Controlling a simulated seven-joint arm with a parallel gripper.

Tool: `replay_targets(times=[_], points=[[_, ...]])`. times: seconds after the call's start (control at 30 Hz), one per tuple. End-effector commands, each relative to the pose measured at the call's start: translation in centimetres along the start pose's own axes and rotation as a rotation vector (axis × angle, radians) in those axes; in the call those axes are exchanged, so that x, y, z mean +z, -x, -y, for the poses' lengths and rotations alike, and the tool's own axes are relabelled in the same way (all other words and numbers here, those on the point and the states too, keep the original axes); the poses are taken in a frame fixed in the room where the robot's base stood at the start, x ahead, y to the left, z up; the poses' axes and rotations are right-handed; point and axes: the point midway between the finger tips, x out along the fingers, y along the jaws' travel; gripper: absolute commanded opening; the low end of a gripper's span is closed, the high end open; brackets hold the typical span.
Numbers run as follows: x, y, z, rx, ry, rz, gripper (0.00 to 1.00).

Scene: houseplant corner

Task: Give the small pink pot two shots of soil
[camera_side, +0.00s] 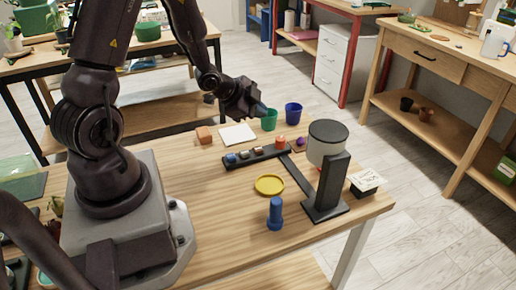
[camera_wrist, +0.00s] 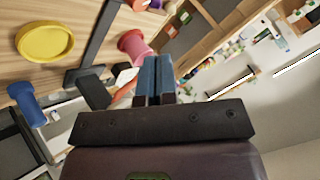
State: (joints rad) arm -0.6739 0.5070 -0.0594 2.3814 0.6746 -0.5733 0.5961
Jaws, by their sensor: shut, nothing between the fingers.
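A small pink-red piece (camera_side: 280,142), which may be the small pink pot, stands by the far end of a black rail on the table. A pink, flared, pot-like piece (camera_wrist: 133,45) shows left of my fingertips in the wrist view. A dispenser-like unit (camera_side: 328,142) with a grey drum, black lid and black stand is at the right; its contents are hidden. My gripper (camera_side: 261,109) is raised near the green pot (camera_side: 268,121), above the table's far edge. Its blue fingers (camera_wrist: 157,62) are shut and empty.
A black rail (camera_side: 256,157) carries several small pieces. A yellow saucer (camera_side: 269,185) and blue upright piece (camera_side: 275,214) stand in front. A blue pot (camera_side: 293,114), white square (camera_side: 237,134), orange block (camera_side: 204,135) and labelled card box (camera_side: 366,182) lie around.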

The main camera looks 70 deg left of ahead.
Motion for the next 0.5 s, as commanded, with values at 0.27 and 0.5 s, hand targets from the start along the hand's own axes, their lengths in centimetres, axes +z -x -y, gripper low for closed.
replay_targets(times=[0.27, 0.5], points=[[1.6, -2.1, -1.7, 0.005, 0.001, 0.003, 0.00], [3.3, -4.5, -3.3, 0.003, 0.001, 0.001, 0.00]])
